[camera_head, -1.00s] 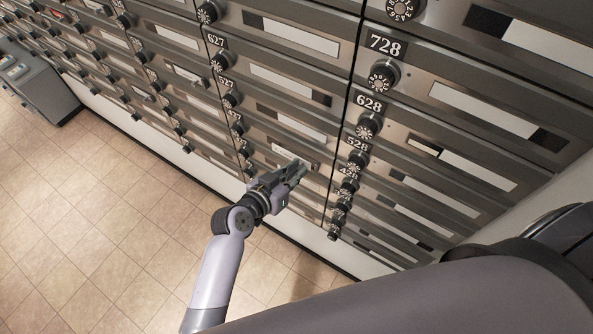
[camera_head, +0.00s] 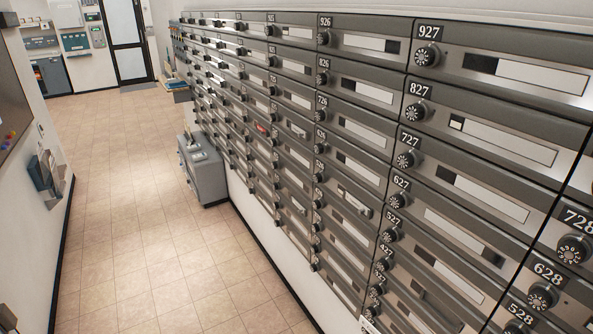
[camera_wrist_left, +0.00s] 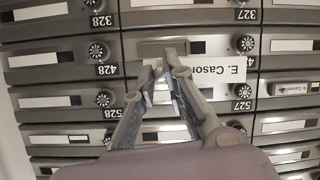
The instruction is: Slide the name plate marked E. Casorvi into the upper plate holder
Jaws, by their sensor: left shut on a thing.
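The white name plate (camera_wrist_left: 222,73) shows in the left wrist view, which is upside down, with "E. My left gripper (camera_wrist_left: 166,76) is shut on the plate, in front of a mailbox door. A grey holder strip (camera_wrist_left: 165,48) with a dark end is on that door, just above the plate in this picture. I cannot tell whether the plate touches it. In the head view my left gripper is out of frame. My right gripper is in neither view.
The wall of mailboxes (camera_head: 400,130) with dials and label slots fills the head view's right side. A grey box unit (camera_head: 203,170) stands against its base. The tiled floor (camera_head: 140,220) is clear to the left.

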